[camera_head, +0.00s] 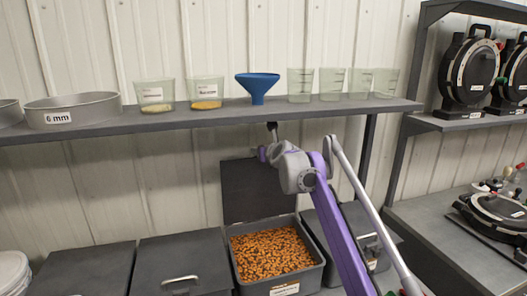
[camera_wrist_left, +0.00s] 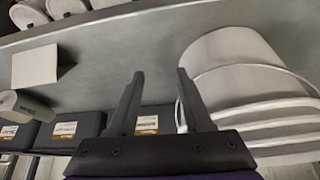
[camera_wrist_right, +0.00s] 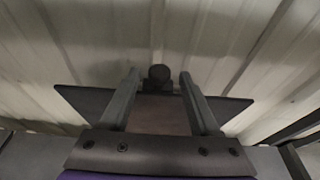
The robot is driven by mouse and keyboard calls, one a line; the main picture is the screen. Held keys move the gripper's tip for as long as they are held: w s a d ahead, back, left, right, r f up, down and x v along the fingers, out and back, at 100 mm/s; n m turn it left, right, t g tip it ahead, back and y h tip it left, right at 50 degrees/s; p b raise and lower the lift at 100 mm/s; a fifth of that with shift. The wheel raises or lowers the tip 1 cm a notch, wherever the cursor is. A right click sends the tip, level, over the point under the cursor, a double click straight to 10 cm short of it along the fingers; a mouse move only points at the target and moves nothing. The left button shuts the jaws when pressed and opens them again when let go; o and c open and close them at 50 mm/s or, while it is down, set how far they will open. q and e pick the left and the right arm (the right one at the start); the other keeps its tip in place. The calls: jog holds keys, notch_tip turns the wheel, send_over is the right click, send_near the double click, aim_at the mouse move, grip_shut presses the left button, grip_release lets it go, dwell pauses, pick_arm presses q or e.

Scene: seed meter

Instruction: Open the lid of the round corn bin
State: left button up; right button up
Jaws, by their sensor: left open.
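An open grey bin (camera_head: 228,250) full of orange kernels stands on the floor-level row in the head view; its front label is too small to read. Its dark lid (camera_head: 245,190) stands upright at the bin's back, against the wall. My right arm reaches across in front of it, and the arm hides most of its own gripper there. My left gripper (camera_wrist_left: 158,75) is open and empty.
Closed dark bins (camera_head: 185,262) stand left of the open bin, and another closed bin (camera_head: 350,225) is on its right, partly behind my arm. A shelf (camera_head: 225,118) with cups, a blue funnel (camera_head: 257,86) and a sieve (camera_head: 75,108) runs above. A white bucket (camera_wrist_left: 235,65) is near my left gripper.

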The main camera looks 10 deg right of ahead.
jog(key=shift+f, duration=0.1)
pick_arm(q)
jog(key=shift+f, duration=0.1)
jog(key=shift+f, duration=0.15)
jog(key=f+b, duration=0.1)
jog(key=s+f+b, duration=0.1)
jog(key=f+b, duration=0.1)
jog(key=shift+s+f, duration=0.15)
jog(key=shift+f, duration=0.1)
pick_arm(e)
jog(key=s+d, duration=0.1)
jog(key=s, duration=1.2)
jog(key=shift+r, duration=0.2)
